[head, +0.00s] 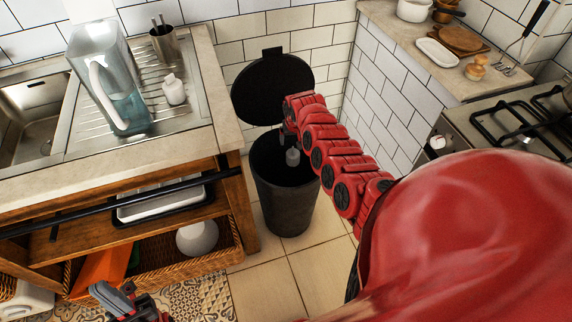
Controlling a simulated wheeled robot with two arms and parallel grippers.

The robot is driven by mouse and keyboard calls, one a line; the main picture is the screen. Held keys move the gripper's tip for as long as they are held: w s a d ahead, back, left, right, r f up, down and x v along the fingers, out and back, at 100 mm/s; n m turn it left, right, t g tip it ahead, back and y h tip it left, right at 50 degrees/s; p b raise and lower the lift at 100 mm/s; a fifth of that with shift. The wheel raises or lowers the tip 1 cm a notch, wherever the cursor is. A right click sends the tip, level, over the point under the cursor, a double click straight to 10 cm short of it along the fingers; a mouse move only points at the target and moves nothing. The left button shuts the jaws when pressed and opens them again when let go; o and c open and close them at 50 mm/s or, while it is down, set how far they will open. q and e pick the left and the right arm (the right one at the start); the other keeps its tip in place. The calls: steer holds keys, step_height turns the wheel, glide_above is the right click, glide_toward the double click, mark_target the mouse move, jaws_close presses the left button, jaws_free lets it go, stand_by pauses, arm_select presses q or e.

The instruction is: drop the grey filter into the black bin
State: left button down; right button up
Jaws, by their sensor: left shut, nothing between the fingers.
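The black bin (283,205) stands on the floor in the middle, its round lid (268,85) raised at the back. A small grey piece, which looks like the grey filter (292,157), shows within the outline of the bin's mouth. My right gripper (289,140) points down over the bin, right above the filter. Its fingers are small and dark, so I cannot tell whether they grip the filter or are apart from it. My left gripper (112,297) is at the lower left, shut and empty, away from the bin.
A wooden counter edge and rail (120,205) lie left of the bin. A tiled wall and a stove (510,120) are at right.

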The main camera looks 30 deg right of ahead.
steer(key=shift+o, duration=0.6)
steer(key=shift+s+a+r, duration=0.1)
steer(key=shift+r, duration=0.4)
steer(key=v, duration=1.6)
steer(key=shift+p, duration=0.45)
steer(key=shift+s+r, duration=0.1)
steer(key=shift+s, duration=0.05)
